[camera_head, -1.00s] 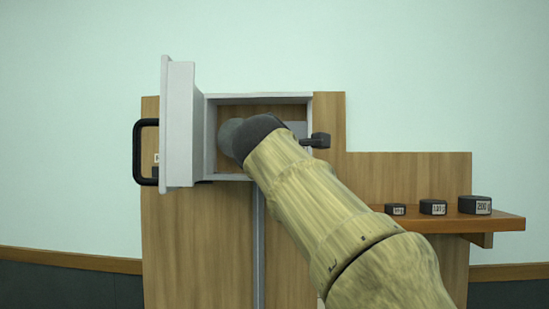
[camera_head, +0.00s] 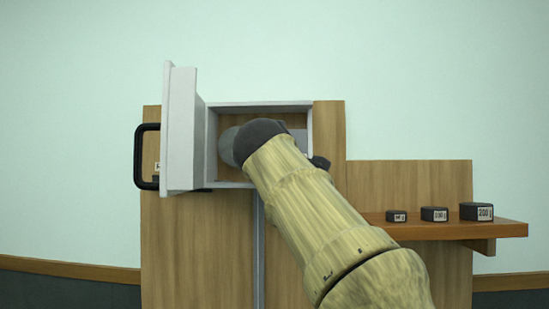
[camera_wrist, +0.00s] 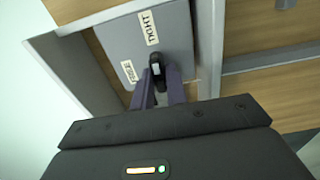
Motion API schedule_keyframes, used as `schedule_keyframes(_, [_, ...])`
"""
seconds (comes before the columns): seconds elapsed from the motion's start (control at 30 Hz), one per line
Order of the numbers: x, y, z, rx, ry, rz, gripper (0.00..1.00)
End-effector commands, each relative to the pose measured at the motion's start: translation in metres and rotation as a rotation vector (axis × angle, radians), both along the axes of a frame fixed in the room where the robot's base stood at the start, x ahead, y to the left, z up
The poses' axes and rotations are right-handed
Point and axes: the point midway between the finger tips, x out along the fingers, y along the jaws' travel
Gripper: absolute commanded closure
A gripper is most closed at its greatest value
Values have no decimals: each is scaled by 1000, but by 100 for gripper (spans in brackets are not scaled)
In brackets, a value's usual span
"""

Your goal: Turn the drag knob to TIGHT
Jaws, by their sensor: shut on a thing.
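In the wrist view, the drag knob (camera_wrist: 156,63) is a small black bar with a light mark, on a grey panel (camera_wrist: 178,22). A TIGHT label (camera_wrist: 148,26) is above it and a FREE label (camera_wrist: 130,71) is to its left. The knob's upper end points roughly toward TIGHT. My gripper (camera_wrist: 161,80) has its two purple fingers shut on the knob, one on each side. In the head view, my arm reaches into the open white box (camera_head: 250,103) and hides the knob and fingers.
The box's grey door (camera_head: 181,130) with a black handle (camera_head: 139,158) stands open at left. A dark stubby piece (camera_head: 320,163) shows at the box's right edge. A wooden shelf (camera_head: 455,229) at right holds three dark labelled weights (camera_head: 435,214).

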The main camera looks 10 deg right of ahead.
Motion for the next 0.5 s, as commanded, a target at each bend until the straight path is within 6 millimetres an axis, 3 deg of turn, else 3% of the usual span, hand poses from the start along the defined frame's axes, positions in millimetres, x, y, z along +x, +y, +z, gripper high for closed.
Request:
schedule_keyframes(0.03, [0,0,-1,3,2,-1,100])
schedule_keyframes(0.07, [0,0,-1,3,2,-1,84])
schedule_keyframes(0.17, [0,0,-1,2,3,-1,64])
schedule_keyframes(0.5, [-2,1,-1,0,1,0,64])
